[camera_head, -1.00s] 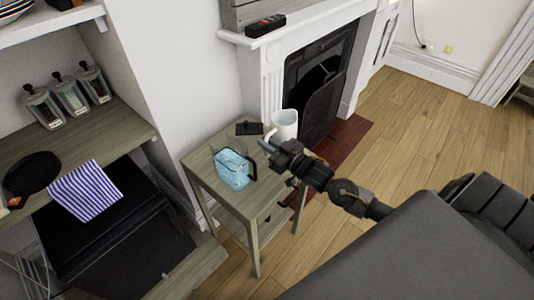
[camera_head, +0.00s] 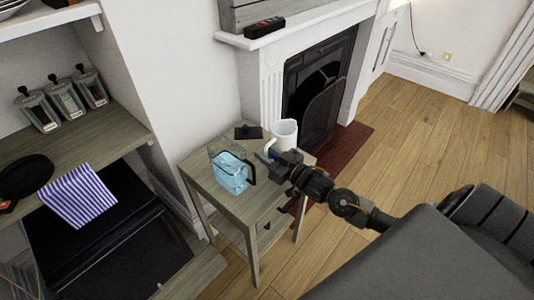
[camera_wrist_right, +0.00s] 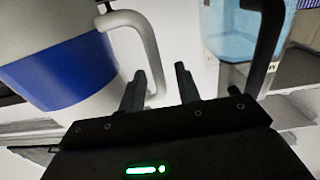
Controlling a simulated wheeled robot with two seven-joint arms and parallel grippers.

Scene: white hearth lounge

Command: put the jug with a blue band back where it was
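The white jug with a blue band (camera_head: 284,132) stands upright at the back right of the small wooden side table (camera_head: 246,207). My right gripper (camera_head: 266,157) is just in front of it and hides part of its lower side. In the right wrist view the jug's blue band (camera_wrist_right: 70,72) is at the left, and its white handle reaches down toward the space between my fingertips (camera_wrist_right: 160,84). The fingers are apart; I cannot tell whether either touches the handle. My left gripper is not in view.
A clear pitcher of blue liquid (camera_head: 231,176) with a black handle stands left of the jug, close to my right gripper. A flat black item (camera_head: 248,132) lies behind it. The fireplace (camera_head: 318,85) is just beyond the table. The table's front is bare.

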